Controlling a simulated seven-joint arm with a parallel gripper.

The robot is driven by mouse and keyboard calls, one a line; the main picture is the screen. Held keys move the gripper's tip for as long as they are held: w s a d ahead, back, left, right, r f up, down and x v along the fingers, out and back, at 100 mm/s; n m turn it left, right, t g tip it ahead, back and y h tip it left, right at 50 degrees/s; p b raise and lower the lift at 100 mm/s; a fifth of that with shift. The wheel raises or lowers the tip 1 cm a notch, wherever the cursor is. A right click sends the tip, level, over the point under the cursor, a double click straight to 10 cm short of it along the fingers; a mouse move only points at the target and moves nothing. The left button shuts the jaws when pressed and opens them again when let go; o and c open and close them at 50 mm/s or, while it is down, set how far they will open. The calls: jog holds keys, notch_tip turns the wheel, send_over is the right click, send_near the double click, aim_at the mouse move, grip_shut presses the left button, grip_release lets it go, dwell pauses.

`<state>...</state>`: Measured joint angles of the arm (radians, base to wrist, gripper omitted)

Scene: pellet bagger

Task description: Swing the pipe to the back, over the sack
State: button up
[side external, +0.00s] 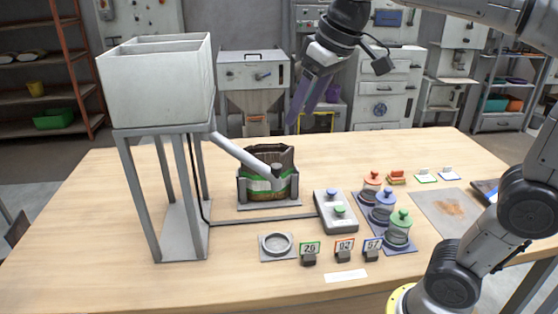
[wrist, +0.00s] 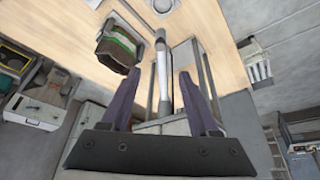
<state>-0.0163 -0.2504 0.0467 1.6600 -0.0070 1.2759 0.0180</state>
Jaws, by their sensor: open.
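The white pipe (side external: 243,154) slopes down from the hopper (side external: 160,85) and has a dark knob at its lower end. In the side view that end appears in front of the sack (side external: 258,185). The wrist view shows the pipe (wrist: 162,85) to the right of the sack (wrist: 117,48), not over it. The sack is brown, green and white, with its mouth open, and stands in a grey holder (side external: 270,207). My gripper (side external: 301,112) is open and empty, high above the table behind the sack. In the wrist view the pipe shows between its fingers (wrist: 160,76), apart from them.
The hopper stands on tall grey legs at the left. Right of the sack are a button box (side external: 335,211) and several lidded jars (side external: 397,232). A round dish (side external: 276,245) and number signs (side external: 344,250) lie in front. The table (side external: 80,215) is clear at the far left.

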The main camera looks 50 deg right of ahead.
aim_at(277, 165)
jog(key=x, duration=1.4)
jog(key=shift+f, duration=0.25)
grip_shut()
dwell(1.0)
